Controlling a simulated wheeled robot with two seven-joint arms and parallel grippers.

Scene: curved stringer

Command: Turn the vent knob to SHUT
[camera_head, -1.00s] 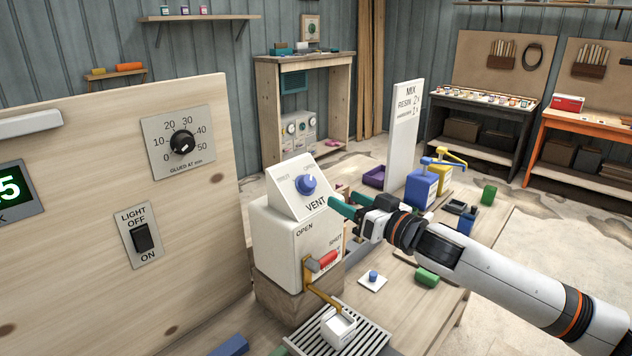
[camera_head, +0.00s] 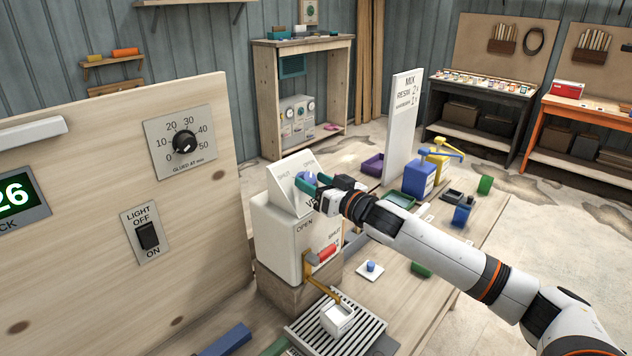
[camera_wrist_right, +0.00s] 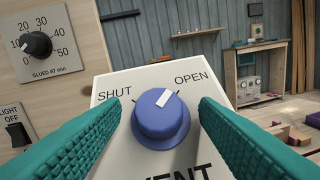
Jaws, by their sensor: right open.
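The blue vent knob (camera_wrist_right: 161,120) is on the sloped white face of the vent box (camera_head: 277,232). In the right wrist view its white pointer mark points up and slightly right, towards the OPEN label (camera_wrist_right: 191,78) rather than the SHUT label (camera_wrist_right: 115,95) at left. My right gripper (camera_wrist_right: 162,106) is open, with one teal ribbed finger on each side of the knob and a visible gap on both sides. In the head view the right gripper (camera_head: 308,188) is at the sloped face and partly hides the knob. My left gripper is out of view.
A red-handled lever (camera_head: 326,252) and a brass spout are on the box front, above a white cup (camera_head: 337,320) on a slatted tray. A wooden panel (camera_head: 95,120) with a dial and light switch stands at left. A white MIX board (camera_head: 403,125) stands behind the arm.

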